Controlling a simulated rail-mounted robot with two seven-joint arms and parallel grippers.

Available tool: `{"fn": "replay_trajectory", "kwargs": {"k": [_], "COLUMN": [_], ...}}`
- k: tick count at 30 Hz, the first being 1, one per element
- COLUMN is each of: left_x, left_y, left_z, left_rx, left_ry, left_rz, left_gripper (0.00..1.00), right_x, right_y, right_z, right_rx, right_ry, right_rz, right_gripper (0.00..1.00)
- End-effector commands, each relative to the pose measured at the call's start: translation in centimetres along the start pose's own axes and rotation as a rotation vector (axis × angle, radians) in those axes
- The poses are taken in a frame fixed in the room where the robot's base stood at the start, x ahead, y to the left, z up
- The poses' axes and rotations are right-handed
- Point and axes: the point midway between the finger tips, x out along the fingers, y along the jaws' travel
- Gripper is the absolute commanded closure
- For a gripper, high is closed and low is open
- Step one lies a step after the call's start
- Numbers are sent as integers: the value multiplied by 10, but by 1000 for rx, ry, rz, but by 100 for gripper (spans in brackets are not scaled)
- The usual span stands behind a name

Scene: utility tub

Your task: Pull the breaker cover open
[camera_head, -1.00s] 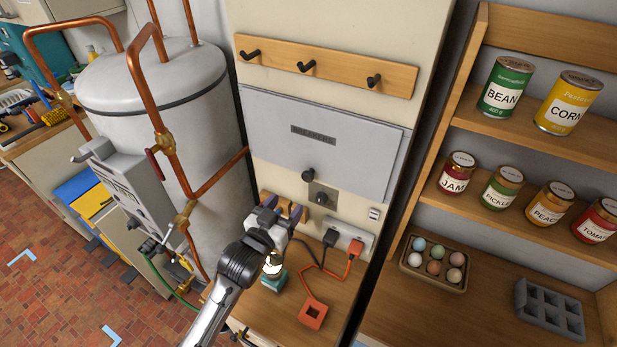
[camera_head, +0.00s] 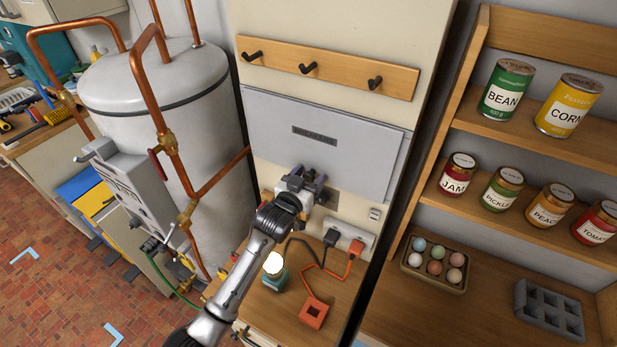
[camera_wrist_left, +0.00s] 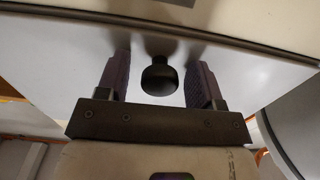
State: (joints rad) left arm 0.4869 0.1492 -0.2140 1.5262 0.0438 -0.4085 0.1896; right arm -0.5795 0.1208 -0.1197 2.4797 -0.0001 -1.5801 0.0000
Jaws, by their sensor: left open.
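The breaker cover (camera_head: 345,151) is a closed grey panel on the cream wall, with a dark label at its upper middle. It also shows in the left wrist view (camera_wrist_left: 230,55). Its round black knob (camera_wrist_left: 159,78) sits between the two fingers of my left gripper in the left wrist view, with a gap on each side. My left gripper (camera_head: 309,176) is open at the lower edge of the cover. In the head view the gripper hides the knob. My right gripper is not in view.
A wooden rail with black hooks (camera_head: 328,67) is above the cover. Below are a socket strip (camera_head: 347,235) with plugs and a counter with an orange block (camera_head: 313,312). A grey tank (camera_head: 165,95) with copper pipes stands left; shelves with cans and jars stand right.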

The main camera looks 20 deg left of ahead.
Motion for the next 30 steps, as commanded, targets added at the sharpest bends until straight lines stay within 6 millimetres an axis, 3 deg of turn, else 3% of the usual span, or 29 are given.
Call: {"fn": "replay_trajectory", "kwargs": {"k": [6,24,30], "left_x": [0,0,0], "left_y": [0,0,1], "left_z": [0,0,-1], "left_rx": [0,0,0], "left_ry": [0,0,-3], "left_rz": [0,0,2], "left_gripper": [41,99,100], "right_x": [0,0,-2], "right_y": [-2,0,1], "right_z": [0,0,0], "right_rx": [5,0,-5], "right_ry": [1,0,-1], "right_rz": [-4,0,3], "right_gripper": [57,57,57]}}
